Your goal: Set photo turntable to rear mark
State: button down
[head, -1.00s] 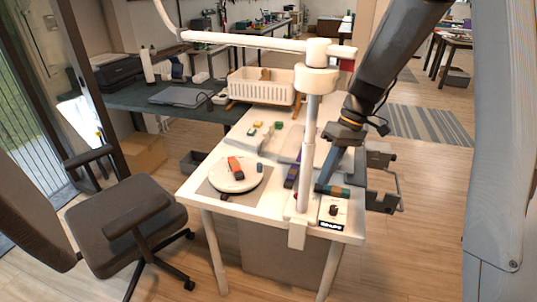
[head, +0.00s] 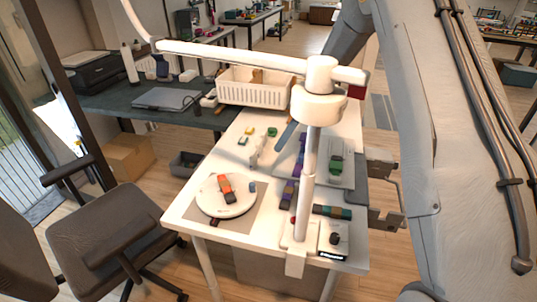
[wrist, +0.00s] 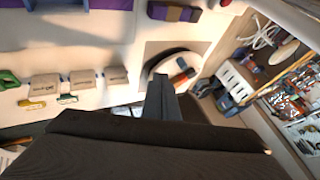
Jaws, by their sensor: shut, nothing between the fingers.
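The photo turntable (head: 212,205) is a round white disc on a grey mat (head: 258,218) at the table's front left. An orange toy car (head: 226,188) with a dark end lies on it, and a small dark blue piece (head: 252,187) is at its right rim. A dark red tab (head: 216,222) shows at the near edge. The turntable also shows in the wrist view (wrist: 168,66), beyond my gripper (wrist: 160,80). I cannot make out a rear mark.
The white lamp post (head: 306,190) stands right of the turntable, its arm (head: 230,54) reaching left overhead. A white basket (head: 252,92) stands behind. Table left of the post is mostly clear.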

jog(key=p+x, duration=0.1)
jog(key=x, duration=0.4)
jog(key=p+x, duration=0.2)
jog(key=x, duration=0.2)
jog(key=shift+s+a+f, duration=0.1)
jog(key=shift+s+a, duration=0.2)
jog(key=shift+a, duration=0.1)
jog(key=s+p, duration=0.1)
jog(key=s+a+p, duration=0.1)
jog(key=shift+s+a, duration=0.1)
jog(key=shift+s, duration=0.2)
jog(key=shift+s+a+p, duration=0.15)
jog(key=shift+s+p, duration=0.25)
